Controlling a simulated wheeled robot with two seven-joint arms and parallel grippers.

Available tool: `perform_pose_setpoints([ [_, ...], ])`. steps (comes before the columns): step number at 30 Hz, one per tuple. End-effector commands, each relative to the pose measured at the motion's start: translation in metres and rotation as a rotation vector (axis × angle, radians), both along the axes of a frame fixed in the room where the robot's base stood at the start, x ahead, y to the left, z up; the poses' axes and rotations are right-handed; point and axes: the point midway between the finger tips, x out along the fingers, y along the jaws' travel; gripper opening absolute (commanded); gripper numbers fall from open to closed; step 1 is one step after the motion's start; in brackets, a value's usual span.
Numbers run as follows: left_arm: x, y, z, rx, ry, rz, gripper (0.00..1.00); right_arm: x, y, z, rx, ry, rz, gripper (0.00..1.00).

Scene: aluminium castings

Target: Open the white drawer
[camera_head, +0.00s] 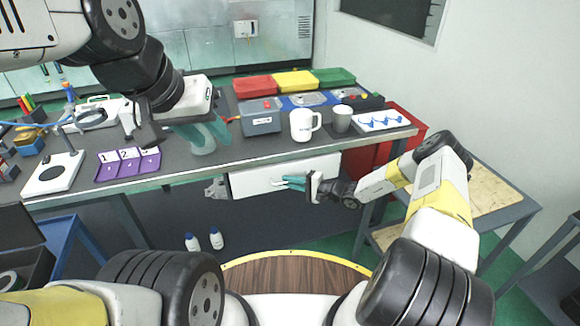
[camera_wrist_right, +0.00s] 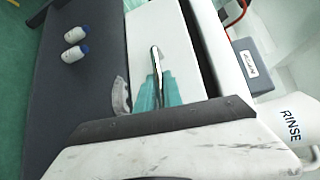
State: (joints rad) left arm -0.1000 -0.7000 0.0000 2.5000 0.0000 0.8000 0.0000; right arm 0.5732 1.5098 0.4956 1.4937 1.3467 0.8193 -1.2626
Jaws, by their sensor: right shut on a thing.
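The white drawer (camera_head: 255,180) sits under the front edge of the grey workbench. Its white front also shows in the right wrist view (camera_wrist_right: 145,35), with a slim metal handle (camera_wrist_right: 155,62) standing out from it. My right gripper (camera_head: 287,182) is at the drawer front, and its teal fingers (camera_wrist_right: 156,93) are shut on the handle. A dark strip shows between drawer front and bench edge in the wrist view; I cannot tell how far out the drawer is. My left gripper (camera_head: 204,138) hangs over the bench top, and its finger opening is unclear.
A white mug (camera_head: 302,126) labelled RINSE in the wrist view (camera_wrist_right: 288,122), a grey box (camera_head: 260,118) and a purple numbered tray (camera_head: 128,165) stand on the bench. Two white bottles (camera_head: 216,238) are below the bench. The space in front of the drawer looks clear.

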Motion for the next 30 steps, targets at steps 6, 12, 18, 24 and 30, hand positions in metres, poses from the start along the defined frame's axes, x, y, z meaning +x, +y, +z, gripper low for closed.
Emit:
perform_pose_setpoints([
  [6, 0.000, 0.000, 0.000, 0.000, 0.000, 0.000, 0.36, 0.000, 0.000, -0.001, -0.002, 0.001, 0.000, 0.00],
  [12, 0.000, 0.000, 0.000, 0.000, 0.000, 0.000, 0.36, -0.005, -0.002, -0.001, -0.002, 0.002, -0.001, 0.00],
  [18, 0.000, 0.000, 0.000, 0.000, 0.000, 0.000, 0.36, -0.028, -0.011, -0.001, 0.000, 0.004, -0.002, 0.00],
  [24, 0.000, 0.000, 0.000, 0.000, 0.000, 0.000, 0.36, -0.073, -0.025, -0.001, 0.002, 0.007, -0.003, 0.00],
  [30, 0.000, 0.000, 0.000, 0.000, 0.000, 0.000, 0.36, -0.126, -0.043, 0.000, 0.001, 0.006, -0.005, 0.00],
])
